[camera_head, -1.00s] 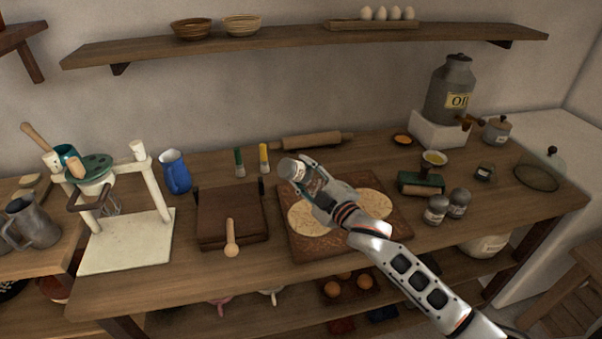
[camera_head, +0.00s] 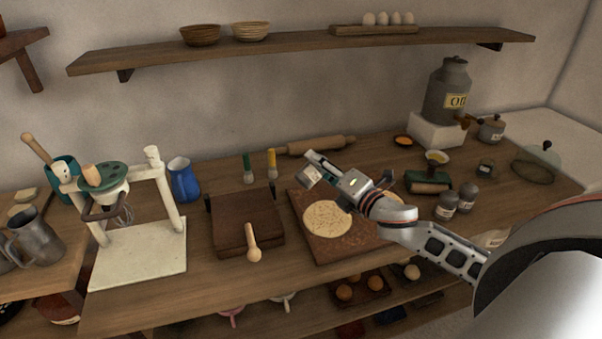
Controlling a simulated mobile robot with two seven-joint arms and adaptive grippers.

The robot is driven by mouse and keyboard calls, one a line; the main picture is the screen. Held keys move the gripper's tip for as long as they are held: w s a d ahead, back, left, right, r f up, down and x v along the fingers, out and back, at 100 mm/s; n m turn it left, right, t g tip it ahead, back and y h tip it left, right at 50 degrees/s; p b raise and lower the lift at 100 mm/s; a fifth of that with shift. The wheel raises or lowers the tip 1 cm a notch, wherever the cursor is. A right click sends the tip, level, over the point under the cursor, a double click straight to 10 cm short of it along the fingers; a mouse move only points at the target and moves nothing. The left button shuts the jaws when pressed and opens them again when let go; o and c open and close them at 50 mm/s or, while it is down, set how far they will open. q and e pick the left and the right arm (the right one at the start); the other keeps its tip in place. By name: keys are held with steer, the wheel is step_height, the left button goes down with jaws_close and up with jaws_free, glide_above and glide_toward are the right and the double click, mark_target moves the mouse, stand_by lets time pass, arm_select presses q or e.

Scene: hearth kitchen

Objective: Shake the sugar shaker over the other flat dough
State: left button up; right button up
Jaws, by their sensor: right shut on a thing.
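My right gripper (camera_head: 316,168) is shut on the sugar shaker (camera_head: 308,178), a small pale container that looks tilted. It is held above the back left part of the brown board (camera_head: 346,250), near the left flat dough. The left flat dough (camera_head: 326,219) is a pale, speckled round lying on the board and mostly in view. The other flat dough (camera_head: 389,230), on the right of the board, is almost wholly hidden behind my right arm; only a sliver shows. My left gripper is not in view.
A dark wooden press (camera_head: 245,222) with a handle stands left of the board. Two brushes (camera_head: 272,163) and a rolling pin (camera_head: 316,145) are behind. Two grey shakers (camera_head: 447,206) and a green-topped roller tool (camera_head: 428,186) stand to the right.

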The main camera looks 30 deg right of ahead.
steer(key=n, duration=0.2)
steer(key=r+n+b, duration=0.1)
steer(key=n, duration=0.1)
steer(key=a+n, duration=0.1)
steer(key=shift+s+r+n, duration=0.1)
steer(key=shift+r+n, duration=0.05)
steer(key=shift+n, duration=0.25)
steer(key=n, duration=0.2)
steer(key=r+n, duration=0.1)
steer(key=shift+a+n, duration=0.35)
steer(key=shift+n, duration=0.05)
steer(key=n, duration=0.3)
steer(key=shift+a+r, duration=0.15)
steer(key=shift+a, duration=0.15)
